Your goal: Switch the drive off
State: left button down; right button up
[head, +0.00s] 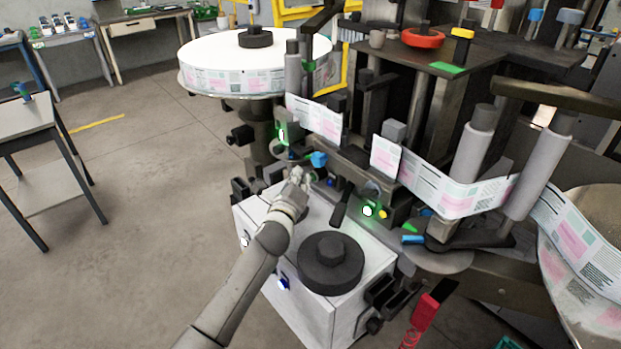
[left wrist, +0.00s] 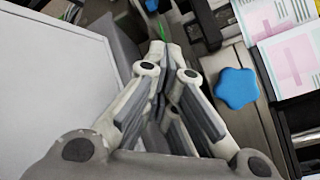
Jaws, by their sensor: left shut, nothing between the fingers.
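My left gripper (head: 297,180) is shut and empty above the back edge of the white cabinet (head: 262,222), at the front of the labelling machine. In the left wrist view its fingertips (left wrist: 166,48) are together, just below a thin green part (left wrist: 161,20). I cannot tell whether they touch it. Two green lights glow on the machine, one beyond the gripper (head: 282,134) and one to its right (head: 368,211). I cannot tell which control is the drive switch or its position. My right gripper is not in view.
A blue knob (head: 318,159) is close by the left gripper; it also shows in the left wrist view (left wrist: 237,88). The label web (head: 455,193) runs across the machine. A black hub (head: 330,262) sits on the cabinet. A white reel (head: 235,60) stands behind.

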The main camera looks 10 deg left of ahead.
pick_arm(q)
jog(key=shift+s+a+p, duration=0.45)
jog(key=shift+s+p, duration=0.05)
jog(key=shift+s, duration=0.15)
jog(key=shift+s+a+p, duration=0.25)
jog(key=shift+p, duration=0.05)
jog(key=shift+s+a+p, duration=0.65)
jog(key=shift+s+a, duration=0.15)
jog(key=shift+s, duration=0.25)
jog(key=shift+s+a, duration=0.5)
jog(key=shift+s, duration=0.2)
